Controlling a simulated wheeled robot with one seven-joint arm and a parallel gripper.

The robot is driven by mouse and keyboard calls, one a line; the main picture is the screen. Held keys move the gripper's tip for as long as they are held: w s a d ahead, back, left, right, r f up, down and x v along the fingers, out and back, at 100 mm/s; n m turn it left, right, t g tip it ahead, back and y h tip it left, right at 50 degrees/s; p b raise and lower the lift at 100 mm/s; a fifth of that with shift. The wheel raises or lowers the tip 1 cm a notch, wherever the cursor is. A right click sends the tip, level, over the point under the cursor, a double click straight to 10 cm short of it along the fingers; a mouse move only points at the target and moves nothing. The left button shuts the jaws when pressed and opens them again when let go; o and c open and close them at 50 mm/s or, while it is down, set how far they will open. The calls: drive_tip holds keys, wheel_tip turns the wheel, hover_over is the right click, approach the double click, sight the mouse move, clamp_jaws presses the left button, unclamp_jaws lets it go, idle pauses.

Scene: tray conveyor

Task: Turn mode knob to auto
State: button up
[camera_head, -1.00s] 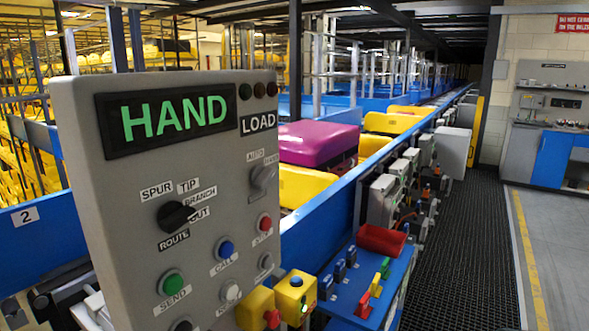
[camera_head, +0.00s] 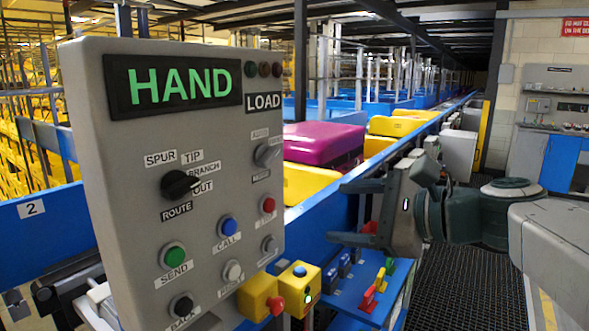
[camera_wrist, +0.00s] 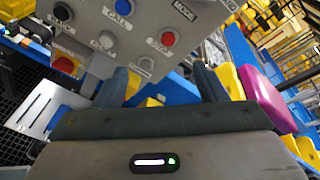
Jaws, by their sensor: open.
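The mode knob (camera_head: 267,154) is a grey knob on the upper right of the grey control panel (camera_head: 215,150). AUTO and HAND labels sit above it and a small label below. It seems to lean toward HAND; its exact angle is hard to tell. The green display (camera_head: 180,83) reads HAND. My gripper (camera_head: 338,213) is open and empty, right of the panel and lower than the knob, apart from it. In the wrist view its fingers (camera_wrist: 160,82) are spread below the red STOP button (camera_wrist: 167,39). The MODE label (camera_wrist: 184,10) shows at the top edge there; the knob is out of frame.
A black route knob (camera_head: 180,185), a blue CALL button (camera_head: 228,227) and other buttons share the panel. Yellow boxes (camera_head: 257,298) stand at its lower right edge. A blue shelf with small levers (camera_head: 370,297) lies below my gripper. Trays, one purple (camera_head: 323,144), line the conveyor behind.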

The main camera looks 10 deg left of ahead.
sight(272, 156)
wheel_tip(272, 156, up, 6)
drive_tip(key=w+m+y, duration=0.2)
drive_tip(key=y, duration=0.1)
drive_tip(key=shift+t, duration=0.4)
drive_tip(key=x, duration=0.4)
drive_tip(key=p+x, duration=0.1)
drive_tip(key=x, duration=0.9)
drive_tip(key=shift+s+a+f+p, duration=0.15)
drive_tip(key=shift+s+p, duration=0.1)
drive_tip(key=shift+p, duration=0.15)
drive_tip(key=c, duration=1)
